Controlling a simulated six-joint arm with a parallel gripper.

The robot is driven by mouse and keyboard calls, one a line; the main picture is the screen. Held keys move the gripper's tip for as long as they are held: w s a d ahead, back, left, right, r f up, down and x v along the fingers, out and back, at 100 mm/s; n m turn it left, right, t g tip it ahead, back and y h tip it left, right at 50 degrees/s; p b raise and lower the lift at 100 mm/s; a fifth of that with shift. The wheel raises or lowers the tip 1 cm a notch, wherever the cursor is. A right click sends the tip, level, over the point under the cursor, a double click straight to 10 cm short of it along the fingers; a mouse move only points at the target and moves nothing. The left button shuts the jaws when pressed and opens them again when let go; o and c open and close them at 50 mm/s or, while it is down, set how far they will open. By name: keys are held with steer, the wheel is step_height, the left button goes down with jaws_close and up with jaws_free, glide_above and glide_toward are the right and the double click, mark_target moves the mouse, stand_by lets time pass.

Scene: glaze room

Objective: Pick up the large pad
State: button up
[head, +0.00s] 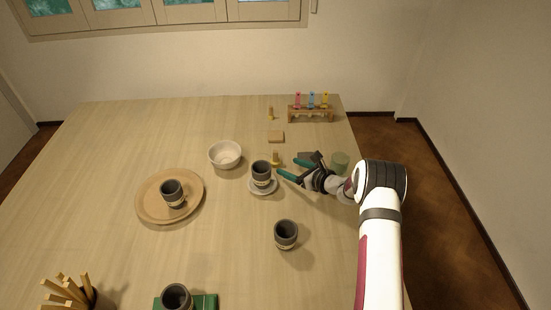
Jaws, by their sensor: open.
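My gripper (286,168) has teal fingers spread apart, pointing left, with nothing visible between them. It is just right of a dark cup (262,172) on a saucer (257,191); I cannot tell whether it touches anything. No thing is clearly recognisable as the large pad. A small flat tan block (276,137) lies behind the gripper. A flat dark grey shape (305,155) shows beside the gripper, partly hidden by it. A flat green slab (209,303) lies at the front edge of the picture under another dark cup (177,296).
Small wooden pieces (275,159) (270,114) stand near the gripper and farther back.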

mark_target(277, 161)
steer(key=x, duration=0.7)
steer(key=shift+r, duration=0.1)
jaws_close()
